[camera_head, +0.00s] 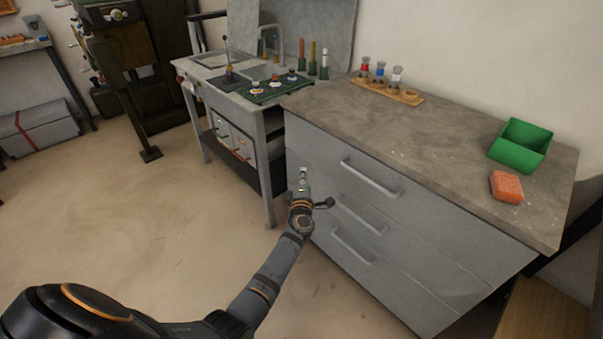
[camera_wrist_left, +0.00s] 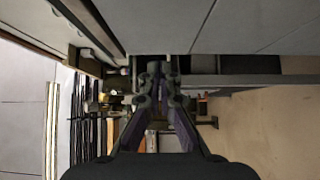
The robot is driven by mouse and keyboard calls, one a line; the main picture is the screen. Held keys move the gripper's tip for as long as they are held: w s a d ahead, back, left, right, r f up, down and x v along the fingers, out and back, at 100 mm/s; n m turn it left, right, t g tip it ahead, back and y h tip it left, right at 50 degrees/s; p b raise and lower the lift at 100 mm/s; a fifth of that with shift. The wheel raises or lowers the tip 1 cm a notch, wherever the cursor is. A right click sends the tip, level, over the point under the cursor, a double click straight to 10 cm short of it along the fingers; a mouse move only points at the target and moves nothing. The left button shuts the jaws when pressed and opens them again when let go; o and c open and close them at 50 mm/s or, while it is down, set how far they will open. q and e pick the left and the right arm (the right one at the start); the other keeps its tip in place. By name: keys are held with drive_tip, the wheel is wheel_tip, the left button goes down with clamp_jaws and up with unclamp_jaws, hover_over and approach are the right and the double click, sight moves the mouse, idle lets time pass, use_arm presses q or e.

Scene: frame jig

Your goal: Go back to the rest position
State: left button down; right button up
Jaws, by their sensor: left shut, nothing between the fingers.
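My left gripper (camera_head: 304,176) is in front of the grey drawer cabinet (camera_head: 306,146), near its left front edge and below the worktop. Its arm comes in from the lower left. In the left wrist view the gripper's fingers (camera_wrist_left: 157,72) come together at the tips, with nothing between them. The grey cabinet front also shows in that view (camera_wrist_left: 160,25), along the top. I cannot tell whether the gripper touches the cabinet. My right gripper is not in view.
On the worktop stand a green bin (camera_head: 521,146), an orange sponge-like block (camera_head: 506,187) and a wooden rack (camera_head: 412,100) with small vials. A sink bench (camera_head: 240,108) adjoins on the left. Drawer handles (camera_head: 371,178) stick out. The floor (camera_head: 130,215) at left is clear.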

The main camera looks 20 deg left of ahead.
use_arm(q)
drive_tip(key=shift+s+d+f, duration=0.1)
drive_tip(key=shift+s+d, duration=0.1)
drive_tip(key=shift+s, duration=0.3)
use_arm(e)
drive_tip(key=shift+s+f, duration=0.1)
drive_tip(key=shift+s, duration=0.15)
